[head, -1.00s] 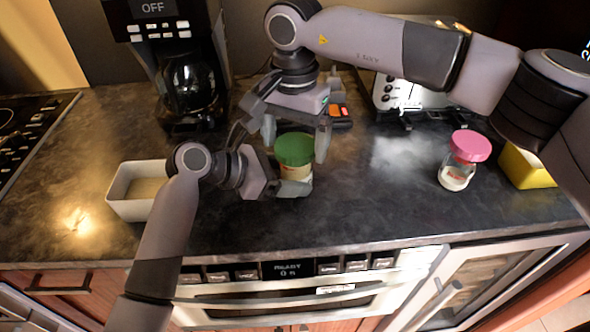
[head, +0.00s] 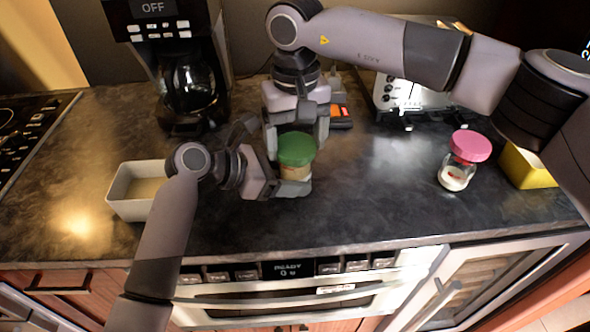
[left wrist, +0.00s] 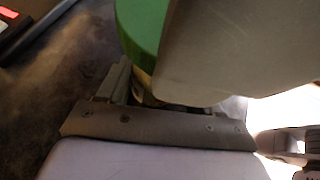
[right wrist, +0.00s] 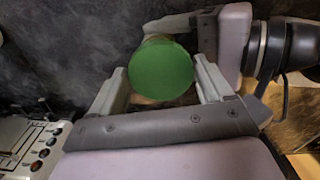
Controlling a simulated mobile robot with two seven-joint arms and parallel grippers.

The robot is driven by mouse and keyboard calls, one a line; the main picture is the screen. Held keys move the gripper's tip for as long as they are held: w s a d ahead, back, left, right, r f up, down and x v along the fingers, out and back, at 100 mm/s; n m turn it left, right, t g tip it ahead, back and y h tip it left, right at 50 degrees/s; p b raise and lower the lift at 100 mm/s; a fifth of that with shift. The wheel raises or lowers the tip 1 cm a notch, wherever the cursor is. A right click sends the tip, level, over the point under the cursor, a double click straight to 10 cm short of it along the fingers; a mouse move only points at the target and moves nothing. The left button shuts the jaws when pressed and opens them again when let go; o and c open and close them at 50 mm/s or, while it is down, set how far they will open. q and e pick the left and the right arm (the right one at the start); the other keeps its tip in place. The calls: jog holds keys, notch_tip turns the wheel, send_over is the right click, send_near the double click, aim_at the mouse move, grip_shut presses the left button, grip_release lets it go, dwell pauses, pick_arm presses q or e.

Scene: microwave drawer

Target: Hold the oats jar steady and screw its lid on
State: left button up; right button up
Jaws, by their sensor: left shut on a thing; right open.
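The oats jar (head: 294,173) stands upright on the counter with its green lid (head: 297,149) on top. The lid also shows in the left wrist view (left wrist: 143,22), partly hidden by a finger. My left gripper (head: 292,187) is shut on the jar low on its body. My right gripper (head: 296,130) is above and behind the jar, open. In the right wrist view its fingers (right wrist: 160,88) are spread on either side of the round lid (right wrist: 161,68), with a gap to the lid visible. Whether the lid's thread is engaged cannot be told.
A jar with a pink lid (head: 470,146) stands to the right, near a yellow container (head: 525,168). A white bin (head: 118,192) is left, a coffee maker (head: 188,85) behind left, a toaster (head: 388,92) behind right. The counter in front of the jar is clear.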

jog(key=shift+s+a, duration=0.2)
jog(key=shift+a, duration=0.15)
jog(key=c, duration=1)
jog(key=m, duration=0.6)
jog(key=shift+m, duration=0.4)
jog(key=m, duration=0.6)
jog(key=shift+d+m, duration=0.1)
jog(key=shift+m, duration=0.3)
jog(key=o, duration=1)
jog(key=shift+w+d, duration=0.1)
jog(key=shift+r, duration=0.15)
jog(key=shift+r, duration=2.4)
